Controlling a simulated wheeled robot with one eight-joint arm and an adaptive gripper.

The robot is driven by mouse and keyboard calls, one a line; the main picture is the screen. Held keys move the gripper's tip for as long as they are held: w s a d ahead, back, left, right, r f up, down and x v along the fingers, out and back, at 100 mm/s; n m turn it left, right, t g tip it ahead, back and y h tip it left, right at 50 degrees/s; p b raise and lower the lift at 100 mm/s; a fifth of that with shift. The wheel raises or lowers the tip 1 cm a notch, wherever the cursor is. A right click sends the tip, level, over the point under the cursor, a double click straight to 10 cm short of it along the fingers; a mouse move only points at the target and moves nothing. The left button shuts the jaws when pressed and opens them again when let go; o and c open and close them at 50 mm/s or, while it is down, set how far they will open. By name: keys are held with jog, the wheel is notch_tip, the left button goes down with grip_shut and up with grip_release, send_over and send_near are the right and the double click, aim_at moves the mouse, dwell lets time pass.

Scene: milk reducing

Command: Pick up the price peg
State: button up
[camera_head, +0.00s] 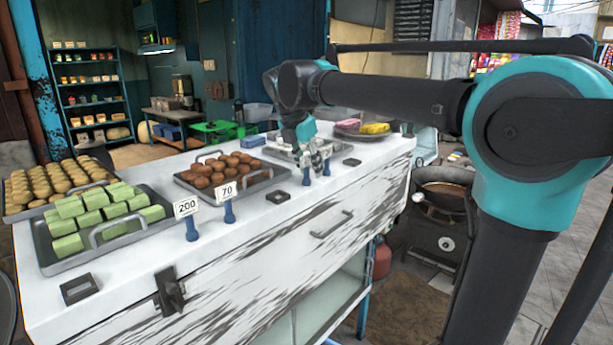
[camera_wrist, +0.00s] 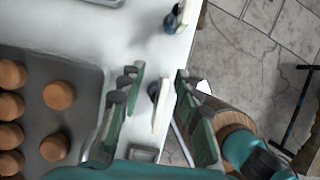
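My gripper (camera_head: 316,158) hangs over the front edge of the white counter, beside the third tray. A price peg with a blue base (camera_head: 326,168) stands by the fingers, its upper part largely hidden. In the wrist view my gripper (camera_wrist: 157,84) is open, its two green-grey fingers apart. The peg's white card (camera_wrist: 160,104) shows edge-on between them, with a visible gap to the left finger and a narrower one to the right. Two more price pegs stand to the left, one marked 200 (camera_head: 186,209) and one marked 70 (camera_head: 228,190).
The white counter (camera_head: 130,275) carries a tray of green blocks (camera_head: 45,262), a tray of brown balls (camera_head: 188,185) and a plate of pink and yellow sweets (camera_head: 360,133). Small dark holders (camera_head: 278,197) lie near the front edge. A pan (camera_head: 443,190) stands right of the counter.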

jog(key=shift+f, duration=0.1)
grip_shut()
dwell(0.6)
